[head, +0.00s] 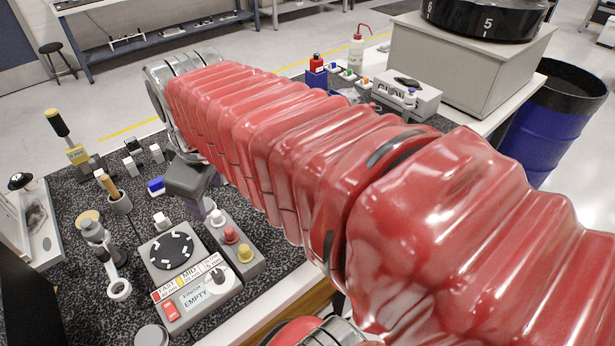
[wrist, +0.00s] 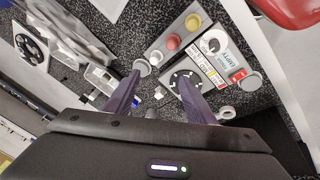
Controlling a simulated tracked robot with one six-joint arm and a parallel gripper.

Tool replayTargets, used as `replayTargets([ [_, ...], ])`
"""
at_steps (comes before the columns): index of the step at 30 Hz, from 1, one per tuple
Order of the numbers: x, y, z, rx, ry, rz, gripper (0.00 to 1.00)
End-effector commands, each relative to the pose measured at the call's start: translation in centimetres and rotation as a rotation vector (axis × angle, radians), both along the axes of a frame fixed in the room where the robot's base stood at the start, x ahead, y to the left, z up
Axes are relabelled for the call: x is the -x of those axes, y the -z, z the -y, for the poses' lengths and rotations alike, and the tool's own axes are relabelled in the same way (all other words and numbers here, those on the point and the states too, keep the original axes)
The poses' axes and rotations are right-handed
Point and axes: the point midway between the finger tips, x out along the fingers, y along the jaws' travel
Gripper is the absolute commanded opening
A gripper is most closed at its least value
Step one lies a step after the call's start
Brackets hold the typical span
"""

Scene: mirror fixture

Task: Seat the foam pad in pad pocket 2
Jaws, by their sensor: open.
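My gripper (wrist: 160,75) is open. Its two dark purple fingers stand apart in the wrist view, with nothing visibly held between them. In the head view my gripper hangs above the table, behind the button box, partly covered by my arm. I cannot pick out the foam pad or pad pocket 2 for certain. A black disc with small light marks (head: 171,250) sits on a grey unit; the right finger overlaps the same disc in the wrist view (wrist: 178,78). A small white-topped block (head: 161,221) stands behind the disc.
A grey box with white, red and yellow knobs (head: 231,235) stands beside the disc unit. A labelled panel with a red switch (head: 170,310) is in front. A cup with a wooden handle (head: 121,203) and a grey post (head: 95,232) stand left. My arm hides much of the table's right side.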

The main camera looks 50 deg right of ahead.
Motion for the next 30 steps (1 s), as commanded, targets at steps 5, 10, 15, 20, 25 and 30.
replayTargets([
  [5, -1.2, -0.7, 4.7, 0.059, -0.145, -0.087, 0.50],
  [10, -1.8, -1.2, 9.4, 0.093, -0.298, -0.166, 0.50],
  [15, -1.7, -1.3, 14.3, 0.107, -0.459, -0.238, 0.50],
  [20, -1.1, -1.1, 19.1, 0.104, -0.613, -0.291, 0.50],
  [25, 0.2, -0.6, 24.1, 0.088, -0.774, -0.331, 0.50],
  [30, 1.5, -0.2, 27.4, 0.072, -0.891, -0.345, 0.50],
])
